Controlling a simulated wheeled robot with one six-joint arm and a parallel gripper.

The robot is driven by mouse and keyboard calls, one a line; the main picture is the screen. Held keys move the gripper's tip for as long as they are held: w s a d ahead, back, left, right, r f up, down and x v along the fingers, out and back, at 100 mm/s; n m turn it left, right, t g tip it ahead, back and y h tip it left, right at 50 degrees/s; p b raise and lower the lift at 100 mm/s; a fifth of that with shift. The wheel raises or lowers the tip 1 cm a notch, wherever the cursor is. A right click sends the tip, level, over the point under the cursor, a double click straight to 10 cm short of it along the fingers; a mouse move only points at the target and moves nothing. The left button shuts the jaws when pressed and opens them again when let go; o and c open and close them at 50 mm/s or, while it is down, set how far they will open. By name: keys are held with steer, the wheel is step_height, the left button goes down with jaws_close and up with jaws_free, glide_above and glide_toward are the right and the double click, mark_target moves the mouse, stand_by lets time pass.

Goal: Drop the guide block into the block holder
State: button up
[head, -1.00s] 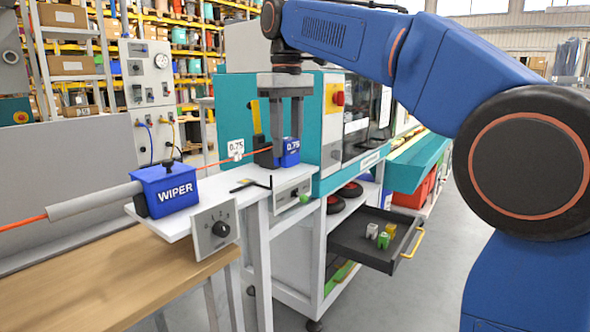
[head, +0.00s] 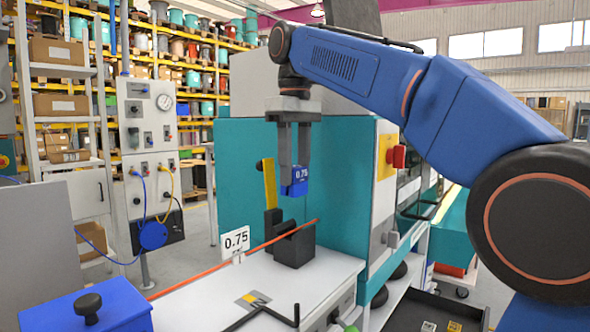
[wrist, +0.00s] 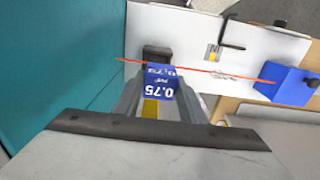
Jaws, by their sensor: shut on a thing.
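The guide block is blue with a white "0.75" label (head: 294,188). My gripper (head: 294,170) is shut on it and holds it upright in the air. The dark block holder (head: 295,248) stands on the white bench below, with a clear gap under the guide block in the head view. An orange cable (head: 272,241) runs across at the holder. In the wrist view, the guide block (wrist: 163,92) is between the fingers, and part of the holder (wrist: 156,52) shows beyond it; the rest is hidden.
A yellow upright piece (head: 269,183) stands behind the holder. A "0.75" sign (head: 236,241) is to its left. The teal machine (head: 345,210) is close behind. A black hex key (head: 265,315) and the blue wiper box (head: 88,310) are at the front.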

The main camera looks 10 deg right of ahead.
steer(key=shift+w, duration=0.6)
steer(key=shift+f, duration=2.95)
steer(key=shift+f, duration=2.45)
steer(key=o, duration=1.2)
